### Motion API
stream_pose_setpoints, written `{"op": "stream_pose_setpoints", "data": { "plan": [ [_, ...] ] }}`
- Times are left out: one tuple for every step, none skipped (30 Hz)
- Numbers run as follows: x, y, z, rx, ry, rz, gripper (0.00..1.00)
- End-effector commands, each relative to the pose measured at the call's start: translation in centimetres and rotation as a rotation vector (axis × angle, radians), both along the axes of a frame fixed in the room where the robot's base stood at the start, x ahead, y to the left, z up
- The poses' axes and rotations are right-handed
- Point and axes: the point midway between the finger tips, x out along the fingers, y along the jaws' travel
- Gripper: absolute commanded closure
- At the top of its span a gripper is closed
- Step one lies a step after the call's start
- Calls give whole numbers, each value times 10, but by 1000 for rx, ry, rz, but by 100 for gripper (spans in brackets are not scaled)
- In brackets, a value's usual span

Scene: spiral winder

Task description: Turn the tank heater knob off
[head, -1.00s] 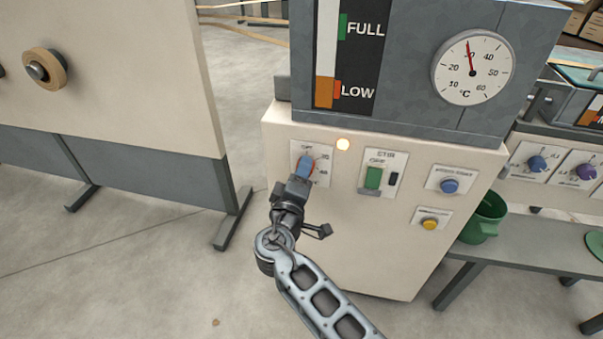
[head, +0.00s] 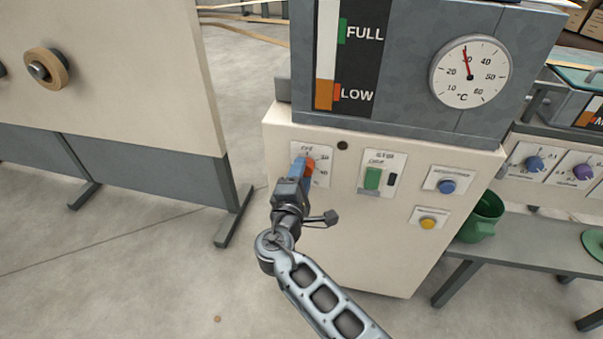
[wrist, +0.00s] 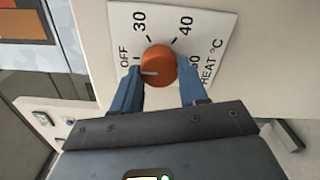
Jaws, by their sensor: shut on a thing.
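The tank heater knob (wrist: 158,66) is orange-red and sits on a white plate (wrist: 215,28) marked OFF, 30, 40 and HEAT °C. Its white pointer line points left, at or just below the OFF mark. The knob also shows partly behind the fingers in the head view (head: 309,166). My gripper (wrist: 160,76) has one blue finger on each side of the knob and is shut on it. In the head view my gripper (head: 302,170) reaches up to the plate from below.
A small lamp (head: 342,146) right of the heater plate is dark. Further right are a green stir switch (head: 373,178), a blue button (head: 447,187) and a yellow button (head: 428,223). The thermometer dial (head: 469,72) is above.

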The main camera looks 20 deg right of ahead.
Motion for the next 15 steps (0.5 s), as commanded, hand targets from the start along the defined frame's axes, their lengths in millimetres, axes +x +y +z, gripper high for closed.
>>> {"op": "stream_pose_setpoints", "data": {
  "plan": [
    [0, 1, -1, -4, 4, 3, 87],
    [0, 1, -1, -5, 5, 3, 87],
    [0, 1, -1, -7, 6, 3, 87],
    [0, 1, -1, -7, 6, 3, 87],
    [0, 1, -1, -7, 6, 3, 87],
    [0, 1, -1, -7, 5, 4, 87],
    [0, 1, -1, -7, 6, 4, 87],
    [0, 1, -1, -7, 5, 4, 87],
    [0, 1, -1, -7, 5, 4, 87],
    [0, 1, -1, -7, 5, 4, 87],
    [0, 1, -1, -7, 5, 4, 87],
    [0, 1, -1, -7, 5, 4, 56],
    [0, 1, -1, -7, 5, 3, 53],
    [0, 1, -1, -7, 6, 3, 50],
    [0, 1, -1, -7, 6, 3, 46]
  ]
}}
